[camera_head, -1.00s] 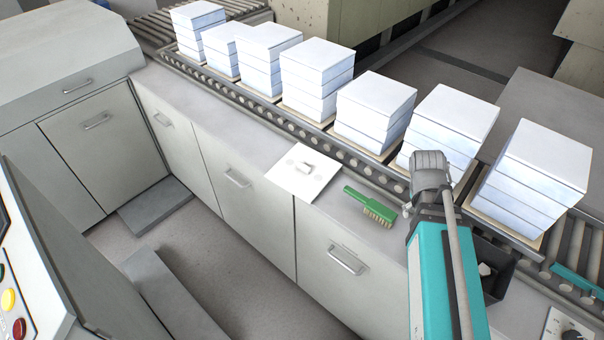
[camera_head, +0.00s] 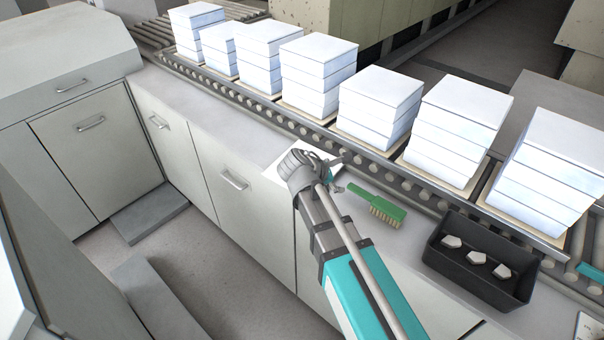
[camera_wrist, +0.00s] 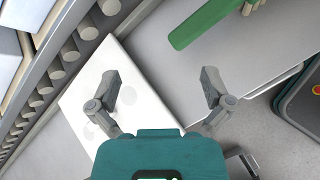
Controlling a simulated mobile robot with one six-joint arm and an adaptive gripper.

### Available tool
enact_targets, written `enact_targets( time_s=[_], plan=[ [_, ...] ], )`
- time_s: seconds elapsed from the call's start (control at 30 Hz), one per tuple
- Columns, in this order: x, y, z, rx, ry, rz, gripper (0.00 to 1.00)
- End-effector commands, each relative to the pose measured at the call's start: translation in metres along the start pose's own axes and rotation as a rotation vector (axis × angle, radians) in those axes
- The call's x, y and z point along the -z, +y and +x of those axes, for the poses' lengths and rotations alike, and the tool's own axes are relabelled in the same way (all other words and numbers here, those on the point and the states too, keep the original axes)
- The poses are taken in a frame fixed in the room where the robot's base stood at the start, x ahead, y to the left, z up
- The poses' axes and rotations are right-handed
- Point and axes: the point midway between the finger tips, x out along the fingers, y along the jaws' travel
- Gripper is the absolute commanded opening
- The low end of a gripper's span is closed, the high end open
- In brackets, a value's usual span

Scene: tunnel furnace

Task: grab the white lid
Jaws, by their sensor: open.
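The white lid (camera_head: 274,169) is a flat, square white plate lying on the grey counter, partly covered by my arm in the head view. In the wrist view it is the white sheet (camera_wrist: 126,72) on the left. Its small handle, seen earlier, is hidden from me now. My gripper (camera_wrist: 160,76) is open and empty above the lid. Its left finger is over the lid and its right finger is past the lid's edge over the counter. In the head view the gripper (camera_head: 337,171) shows only in part behind my wrist.
A green brush (camera_head: 380,208) lies right of the lid, and its handle shows in the wrist view (camera_wrist: 197,24). A black box (camera_head: 440,262) with pale pieces stands farther right. Stacks of white blocks (camera_head: 378,98) stand on the roller conveyor (camera_head: 262,106) behind the counter.

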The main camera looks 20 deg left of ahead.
Motion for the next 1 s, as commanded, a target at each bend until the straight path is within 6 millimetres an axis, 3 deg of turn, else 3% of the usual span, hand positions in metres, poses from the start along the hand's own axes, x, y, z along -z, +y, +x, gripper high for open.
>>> enact_targets(
  time_s=[0.03,0.2,0.43,0.63,1.0],
  plan=[
    [0.019,0.008,-0.006,-0.038,-0.016,-0.071,1.0],
    [0.062,0.032,-0.038,-0.154,-0.09,-0.304,1.0],
    [0.107,0.052,-0.078,-0.27,-0.189,-0.546,1.0],
    [0.123,0.059,-0.096,-0.312,-0.234,-0.637,1.0],
    [0.123,0.06,-0.098,-0.316,-0.241,-0.649,1.0]
  ],
)
